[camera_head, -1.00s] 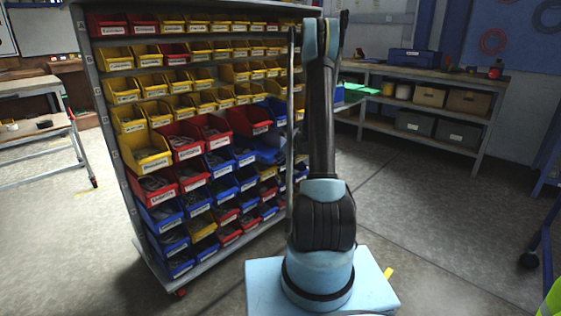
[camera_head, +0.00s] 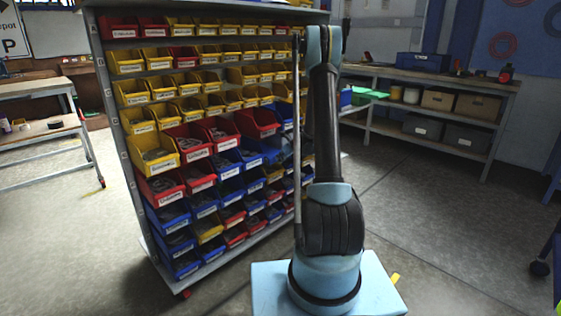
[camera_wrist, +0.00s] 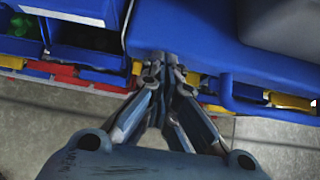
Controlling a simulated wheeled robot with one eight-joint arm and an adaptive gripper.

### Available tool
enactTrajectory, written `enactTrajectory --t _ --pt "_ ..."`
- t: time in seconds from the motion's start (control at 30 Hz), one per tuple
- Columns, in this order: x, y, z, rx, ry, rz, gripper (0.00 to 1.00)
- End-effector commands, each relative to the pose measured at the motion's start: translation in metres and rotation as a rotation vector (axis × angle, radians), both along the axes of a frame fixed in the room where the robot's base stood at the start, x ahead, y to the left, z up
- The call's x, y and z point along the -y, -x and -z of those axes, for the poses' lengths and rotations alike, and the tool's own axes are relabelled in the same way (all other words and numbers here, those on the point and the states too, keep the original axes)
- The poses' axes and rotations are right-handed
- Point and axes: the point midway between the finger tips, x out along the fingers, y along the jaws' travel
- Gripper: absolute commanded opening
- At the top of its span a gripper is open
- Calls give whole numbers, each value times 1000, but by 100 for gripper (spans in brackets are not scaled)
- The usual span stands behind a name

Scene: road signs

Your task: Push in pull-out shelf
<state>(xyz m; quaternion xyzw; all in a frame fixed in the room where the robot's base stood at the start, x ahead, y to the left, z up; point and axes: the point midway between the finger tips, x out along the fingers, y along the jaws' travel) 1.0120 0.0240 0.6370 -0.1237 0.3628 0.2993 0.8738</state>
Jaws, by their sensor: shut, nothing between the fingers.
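In the wrist view a broad blue panel (camera_wrist: 200,28) with a rounded edge lies at the top centre and right. It looks like the pull-out shelf, and a grey object (camera_wrist: 290,22) lies on it. My gripper (camera_wrist: 168,62) is shut and empty, with its fingertips at the panel's near edge. I cannot tell whether they touch it. In the head view the tall bin rack (camera_head: 128,160) stands left of my arm, with a blue surface (camera_head: 268,153) among its bins that may be the shelf. My gripper cannot be made out there.
Red, yellow and blue bins (camera_head: 158,152) fill the rack close to my arm. A workbench (camera_head: 430,78) with boxes stands at the back right, and a table (camera_head: 40,135) at the left.

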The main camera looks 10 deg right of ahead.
Motion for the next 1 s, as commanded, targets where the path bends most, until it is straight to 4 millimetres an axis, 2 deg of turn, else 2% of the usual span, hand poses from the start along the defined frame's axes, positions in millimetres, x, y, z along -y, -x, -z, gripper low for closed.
enactTrajectory --t 0.2,0.7,1.0 --pt "17 19 1 0 0 -1 0" --pt "52 62 -55 0 0 0 0" --pt "62 74 -70 1 3 -3 0"
